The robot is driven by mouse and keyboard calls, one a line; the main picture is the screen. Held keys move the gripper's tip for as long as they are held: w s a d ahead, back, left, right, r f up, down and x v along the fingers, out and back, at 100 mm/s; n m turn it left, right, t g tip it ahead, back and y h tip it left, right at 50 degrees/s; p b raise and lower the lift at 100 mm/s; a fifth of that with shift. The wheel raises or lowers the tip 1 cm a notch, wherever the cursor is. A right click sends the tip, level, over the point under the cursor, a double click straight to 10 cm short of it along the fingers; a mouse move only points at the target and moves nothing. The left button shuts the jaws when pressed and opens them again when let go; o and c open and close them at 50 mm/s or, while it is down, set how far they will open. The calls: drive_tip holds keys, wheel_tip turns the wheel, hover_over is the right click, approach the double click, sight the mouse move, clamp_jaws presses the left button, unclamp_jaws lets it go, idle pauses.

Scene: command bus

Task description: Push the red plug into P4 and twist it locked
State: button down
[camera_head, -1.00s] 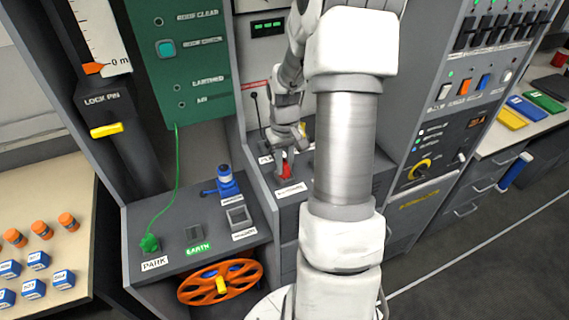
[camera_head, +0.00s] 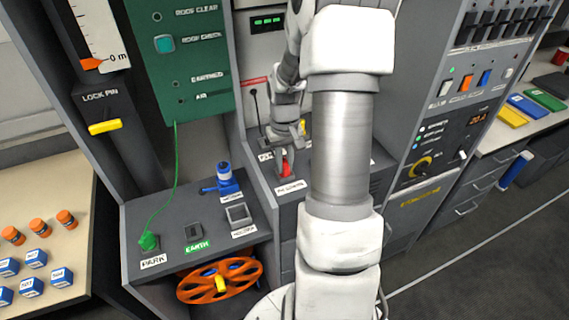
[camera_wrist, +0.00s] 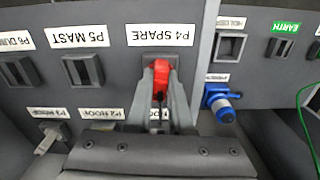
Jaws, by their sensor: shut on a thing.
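The red plug (camera_wrist: 161,76) is held between the fingers of my gripper (camera_wrist: 161,100) in the wrist view. The gripper is shut on it. The plug's far end is at the grey socket P4 (camera_wrist: 150,57), below the label P4 SPARE. The plug covers most of the socket, so I cannot tell how deep it sits or whether it is turned. In the head view, the red plug (camera_head: 286,168) shows as a small red patch under my gripper (camera_head: 285,157), over the grey console.
Empty-looking socket P5 (camera_wrist: 83,70) is beside P4. A blue connector (camera_wrist: 222,101) stands close on the other side. A grey plug (camera_wrist: 47,138) sits near the lower left. A green cable plug (camera_head: 149,241) stands at PARK, with an orange wheel (camera_head: 240,270) below.

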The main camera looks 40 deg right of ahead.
drive_tip(key=m, duration=0.3)
drive_tip(key=shift+a+f, duration=0.1)
drive_tip(key=shift+f+m+b, duration=0.1)
drive_tip(key=shift+m+b, duration=0.35)
drive_tip(key=shift+m, duration=0.25)
drive_tip(key=m, duration=0.2)
drive_tip(key=shift+m, duration=0.3)
drive_tip(key=shift+m, duration=1)
drive_tip(key=c, duration=0.7)
unclamp_jaws()
drive_tip(key=shift+c, duration=0.2)
